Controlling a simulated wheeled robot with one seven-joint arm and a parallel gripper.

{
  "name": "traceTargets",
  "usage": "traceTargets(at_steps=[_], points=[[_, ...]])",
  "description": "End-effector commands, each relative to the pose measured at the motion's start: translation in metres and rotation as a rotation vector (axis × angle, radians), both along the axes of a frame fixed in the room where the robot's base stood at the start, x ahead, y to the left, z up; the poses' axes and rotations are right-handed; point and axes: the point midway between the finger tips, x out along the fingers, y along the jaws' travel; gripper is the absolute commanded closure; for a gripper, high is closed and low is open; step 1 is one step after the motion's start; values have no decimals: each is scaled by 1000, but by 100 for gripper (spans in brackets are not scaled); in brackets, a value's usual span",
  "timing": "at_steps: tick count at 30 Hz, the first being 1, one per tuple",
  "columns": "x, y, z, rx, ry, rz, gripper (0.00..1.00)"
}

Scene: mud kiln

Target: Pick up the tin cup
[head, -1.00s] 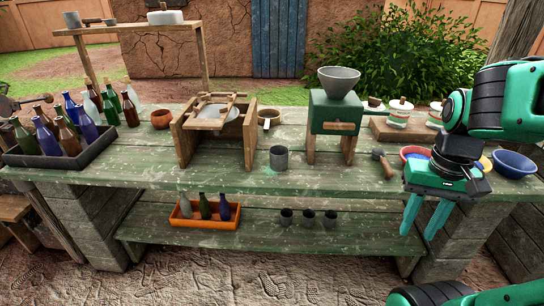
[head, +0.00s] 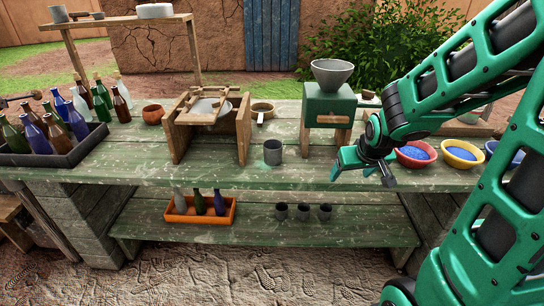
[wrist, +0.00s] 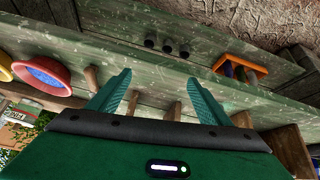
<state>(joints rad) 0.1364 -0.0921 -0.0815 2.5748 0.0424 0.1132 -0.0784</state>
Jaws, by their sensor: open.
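The tin cup (head: 272,152) is a plain grey metal cup standing upright on the green table top, right of the wooden frame. My gripper (head: 362,178) is open and empty, to the right of the cup and near the table's front edge, clearly apart from it. In the wrist view my gripper's two fingers (wrist: 158,80) are spread with nothing between them. I cannot make out the tin cup in the wrist view.
The wooden frame (head: 210,120) stands left of the cup, and the green mill (head: 329,105) behind it to the right. Colored bowls (head: 413,153) sit right of my gripper. Three small dark cups (head: 303,212) and an orange bottle crate (head: 197,218) are on the lower shelf.

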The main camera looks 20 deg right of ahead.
Motion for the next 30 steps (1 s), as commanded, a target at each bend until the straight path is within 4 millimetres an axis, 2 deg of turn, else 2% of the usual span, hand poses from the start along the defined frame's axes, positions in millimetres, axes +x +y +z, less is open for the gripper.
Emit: traceTargets(at_steps=[1,3,6,9,12,15,19,23,30], points=[[20,11,-10,-6,-41,41,28],[48,27,-18,-15,-118,93,28],[83,53,-27,-16,-233,163,28],[111,81,-34,-5,-346,219,28],[132,106,-38,10,-451,260,28],[144,126,-40,27,-538,283,28],[153,142,-40,40,-612,298,28],[159,149,-40,47,-646,301,28],[190,152,-52,48,-652,300,28]])
